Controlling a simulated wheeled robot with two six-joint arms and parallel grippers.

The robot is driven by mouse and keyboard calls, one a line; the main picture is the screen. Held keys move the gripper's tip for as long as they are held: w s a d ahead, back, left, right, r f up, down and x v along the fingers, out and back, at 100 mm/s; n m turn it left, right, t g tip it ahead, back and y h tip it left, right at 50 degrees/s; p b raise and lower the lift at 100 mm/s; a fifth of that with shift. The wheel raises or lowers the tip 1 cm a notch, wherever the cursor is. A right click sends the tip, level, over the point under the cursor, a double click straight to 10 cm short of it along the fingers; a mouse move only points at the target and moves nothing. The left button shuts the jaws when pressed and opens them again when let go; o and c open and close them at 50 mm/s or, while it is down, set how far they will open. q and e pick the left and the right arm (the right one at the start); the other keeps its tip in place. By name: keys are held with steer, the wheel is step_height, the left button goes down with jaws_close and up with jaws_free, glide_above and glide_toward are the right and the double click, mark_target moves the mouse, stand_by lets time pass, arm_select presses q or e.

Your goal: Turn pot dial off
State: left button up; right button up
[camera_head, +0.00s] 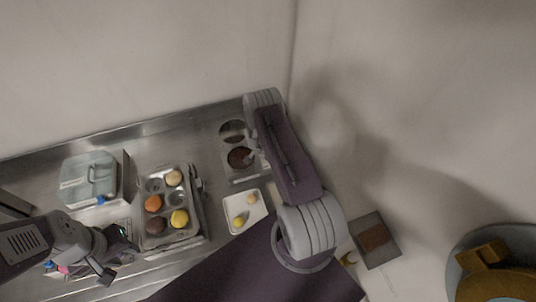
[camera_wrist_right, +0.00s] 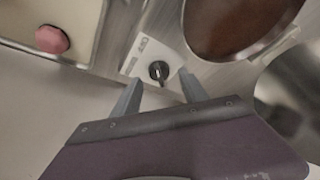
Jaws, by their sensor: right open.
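The pot dial (camera_wrist_right: 158,72) is a small round black knob with a pointer, on a pale panel beside the pot. My right gripper (camera_wrist_right: 160,84) is open in the right wrist view, its two fingers on either side of the dial with gaps; I cannot tell whether it touches. The pot (camera_wrist_right: 240,20) with brown contents is at the top right there, and also shows in the head view (camera_head: 240,158). In the head view my right arm covers the dial and right gripper. My left gripper (camera_head: 115,256) appears open and empty at the lower left.
A second round metal pot (camera_wrist_right: 300,92) is at the right of the wrist view. A muffin tray (camera_head: 190,236) with several coloured pastries, a white board (camera_head: 236,211) with yellow pieces, and a lidded glass box (camera_head: 88,178) stand on the metal counter. A pink piece (camera_wrist_right: 52,39) lies on a tray.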

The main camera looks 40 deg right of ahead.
steer(key=v, duration=0.8)
